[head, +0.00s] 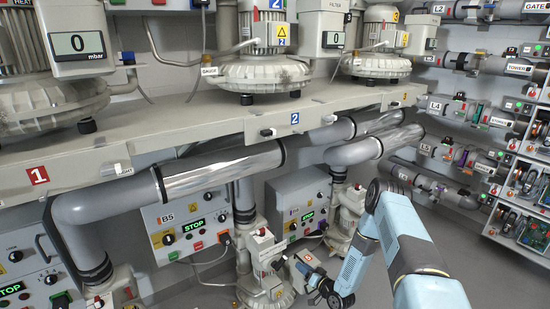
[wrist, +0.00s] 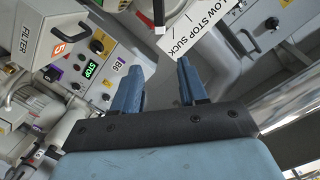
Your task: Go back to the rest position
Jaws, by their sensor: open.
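My gripper (wrist: 160,90) shows in the wrist view with its two blue fingers apart and nothing between them. A white label sheet (wrist: 200,32) with black print lies beyond the fingertips, apart from them as far as I can tell. In the head view my blue arm reaches in from the lower right and bends down towards the floor. Its dark end (head: 325,290) is low, beside a white pump unit with red knobs (head: 264,262).
Large blowers (head: 250,72) stand on a grey shelf (head: 190,120). Thick grey pipes (head: 110,200) run below it. Control box B5 (head: 188,215) and another box (head: 300,205) show STOP. Racks of devices (head: 525,150) line the right wall. Grey floor (head: 385,285) is open near my arm.

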